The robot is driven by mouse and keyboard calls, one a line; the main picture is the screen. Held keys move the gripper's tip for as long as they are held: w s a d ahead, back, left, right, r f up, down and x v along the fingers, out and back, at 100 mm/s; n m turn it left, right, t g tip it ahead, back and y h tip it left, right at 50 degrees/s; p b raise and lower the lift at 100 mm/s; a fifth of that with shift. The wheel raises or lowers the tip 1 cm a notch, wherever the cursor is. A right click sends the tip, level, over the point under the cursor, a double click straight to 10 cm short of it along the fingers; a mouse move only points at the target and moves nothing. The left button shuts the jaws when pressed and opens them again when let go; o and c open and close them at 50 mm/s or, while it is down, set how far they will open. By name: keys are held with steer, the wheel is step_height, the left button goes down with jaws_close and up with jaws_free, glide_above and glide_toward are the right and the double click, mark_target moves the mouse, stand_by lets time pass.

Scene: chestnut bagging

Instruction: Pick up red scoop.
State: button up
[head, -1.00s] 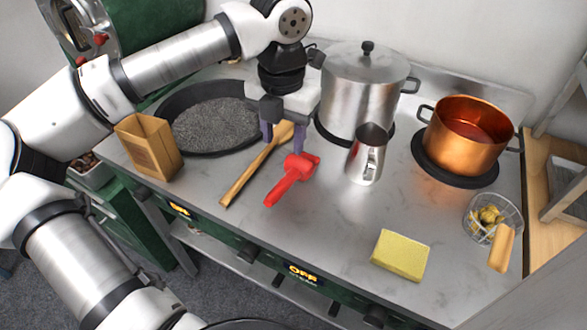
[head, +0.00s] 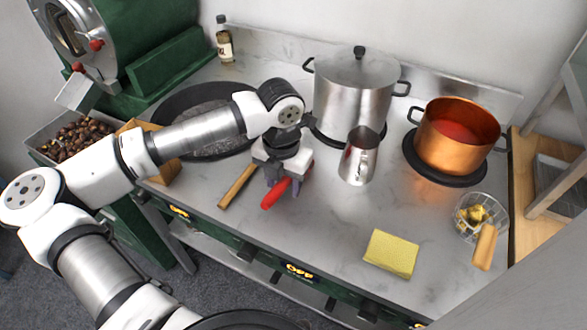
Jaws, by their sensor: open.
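The red scoop (head: 274,193) lies on the grey worktop in the head view, its handle pointing toward the front edge. Its head end is hidden under my gripper (head: 271,182). My gripper points down right over the scoop, with its fingers around the upper part of the handle. The jaws are open, and I cannot tell whether they touch the scoop.
A steel pitcher (head: 357,160) stands close on the right, with a large pot (head: 352,100) behind. A yellow sponge (head: 391,253) lies front right. The worktop between is clear.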

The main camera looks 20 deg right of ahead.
mark_target(283, 181)
steer(key=shift+c, duration=0.4)
jaws_close()
steer(key=shift+r, duration=0.15)
step_height(283, 181, up, 20)
steer(key=b, duration=0.3)
